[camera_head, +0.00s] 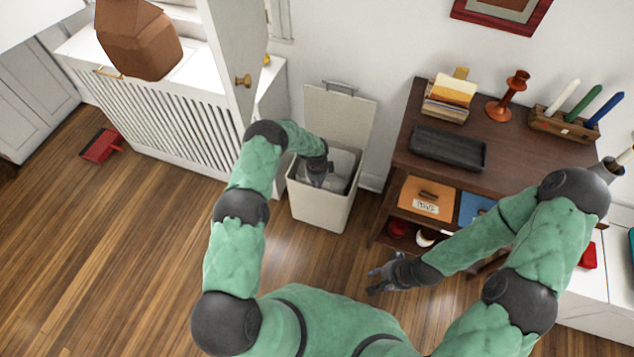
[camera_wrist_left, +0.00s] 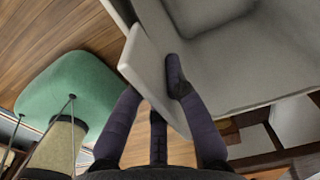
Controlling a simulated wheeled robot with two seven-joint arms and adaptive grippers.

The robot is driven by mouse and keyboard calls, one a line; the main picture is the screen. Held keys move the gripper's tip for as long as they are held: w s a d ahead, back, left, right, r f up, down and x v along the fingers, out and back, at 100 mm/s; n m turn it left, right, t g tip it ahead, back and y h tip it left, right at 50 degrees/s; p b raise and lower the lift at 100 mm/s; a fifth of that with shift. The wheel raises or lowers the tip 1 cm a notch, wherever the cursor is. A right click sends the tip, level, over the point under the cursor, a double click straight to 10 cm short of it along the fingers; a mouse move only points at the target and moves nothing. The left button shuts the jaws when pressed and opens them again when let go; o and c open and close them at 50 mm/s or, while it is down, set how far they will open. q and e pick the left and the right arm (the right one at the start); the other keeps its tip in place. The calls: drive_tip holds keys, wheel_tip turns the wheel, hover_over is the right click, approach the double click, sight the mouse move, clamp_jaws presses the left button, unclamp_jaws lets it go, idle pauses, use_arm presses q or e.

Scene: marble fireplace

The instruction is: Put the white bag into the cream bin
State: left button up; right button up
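The cream bin (camera_head: 318,207) stands on the floor with its lid (camera_head: 340,118) raised against the wall. My left gripper (camera_head: 318,178) is at the bin's mouth, over the front rim. In the left wrist view its fingers (camera_wrist_left: 160,110) are spread, with the bin's pale wall (camera_wrist_left: 155,70) between them and no bag in them. I cannot tell whether they touch the wall. A pale grey shape shows inside the bin, but I cannot tell whether it is the white bag or the liner. My right gripper (camera_head: 383,279) hangs low before the dark desk, empty, fingers apart.
The dark wooden desk (camera_head: 445,178) stands right of the bin and holds a black tray, books and candles. A slatted white cabinet (camera_head: 165,115) with a brown bag (camera_head: 138,42) is at left. A red dustpan (camera_head: 101,146) lies on the floor. The left floor is mostly clear.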

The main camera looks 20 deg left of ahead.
use_arm(q)
drive_tip(key=o, duration=0.5)
drive_tip(key=shift+s+f, duration=0.35)
drive_tip(key=shift+f, duration=0.45)
drive_tip(key=shift+d+f, duration=0.1)
drive_tip(key=shift+d, duration=0.1)
drive_tip(key=r, duration=0.9)
drive_tip(key=w+a+r, duration=0.1)
drive_tip(key=r, duration=0.3)
drive_tip(key=shift+r, duration=0.15)
